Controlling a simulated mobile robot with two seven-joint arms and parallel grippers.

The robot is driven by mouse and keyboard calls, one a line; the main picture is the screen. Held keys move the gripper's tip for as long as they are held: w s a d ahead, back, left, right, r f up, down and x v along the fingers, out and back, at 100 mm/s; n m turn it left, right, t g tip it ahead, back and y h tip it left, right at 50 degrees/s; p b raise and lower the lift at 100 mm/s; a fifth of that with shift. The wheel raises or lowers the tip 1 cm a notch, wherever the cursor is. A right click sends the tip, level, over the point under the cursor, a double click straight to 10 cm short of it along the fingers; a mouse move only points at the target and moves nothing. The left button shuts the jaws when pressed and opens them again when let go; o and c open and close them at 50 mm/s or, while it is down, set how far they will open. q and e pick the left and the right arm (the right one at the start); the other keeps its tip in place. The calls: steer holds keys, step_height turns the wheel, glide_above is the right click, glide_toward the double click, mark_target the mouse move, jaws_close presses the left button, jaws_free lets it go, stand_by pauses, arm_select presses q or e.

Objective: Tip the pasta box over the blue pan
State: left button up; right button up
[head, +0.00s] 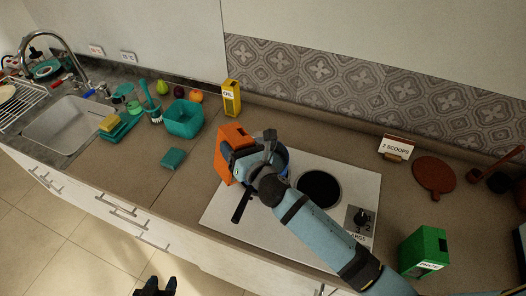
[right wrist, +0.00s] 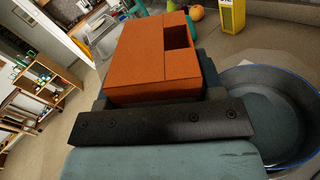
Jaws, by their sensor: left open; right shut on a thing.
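The orange pasta box (head: 232,134) is held in my right gripper (head: 238,160), which is shut on it. In the right wrist view the box (right wrist: 150,64) shows a dark opening in its end face. The blue pan (head: 283,161) sits on the cooktop, partly hidden by my right arm, with its dark handle towards the front. In the right wrist view the pan (right wrist: 285,149) is just right of the box, and its visible inside looks empty. My left gripper (head: 160,286) is open and empty at the bottom edge, low in front of the counter.
The cooktop (head: 222,213) has a bare black burner (head: 319,187) right of the pan. A green box (head: 424,249) stands at the front right, a "2 scoops" card (head: 397,146) behind. A yellow oil box (head: 231,98) and teal bin (head: 183,119) stand left.

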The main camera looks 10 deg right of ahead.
steer(key=shift+w+d+f+m+b, duration=0.15)
steer(key=shift+d+f+m+b, duration=0.15)
steer(key=shift+f+m+b, duration=0.25)
steer(key=shift+d+r+m, duration=0.15)
steer(key=shift+d+m, duration=0.05)
steer(key=shift+m, duration=0.05)
steer(key=shift+w+d+f+m, duration=0.2)
steer(key=shift+d+m, duration=0.15)
steer(key=shift+m, duration=0.35)
steer(key=shift+w+d+f+m+b, duration=0.15)
steer(key=shift+d+f+m+b, duration=0.1)
steer(key=shift+d+m+b, duration=0.35)
step_height(320, 180, down, 3)
steer(key=m+b, duration=0.4)
steer(key=shift+a+f+m, duration=0.1)
steer(key=shift+a+m, duration=0.05)
steer(key=shift+m, duration=0.15)
steer(key=shift+a+f+m+b, duration=0.1)
steer(key=shift+f+m+b, duration=0.05)
steer(key=shift+m+b, duration=0.2)
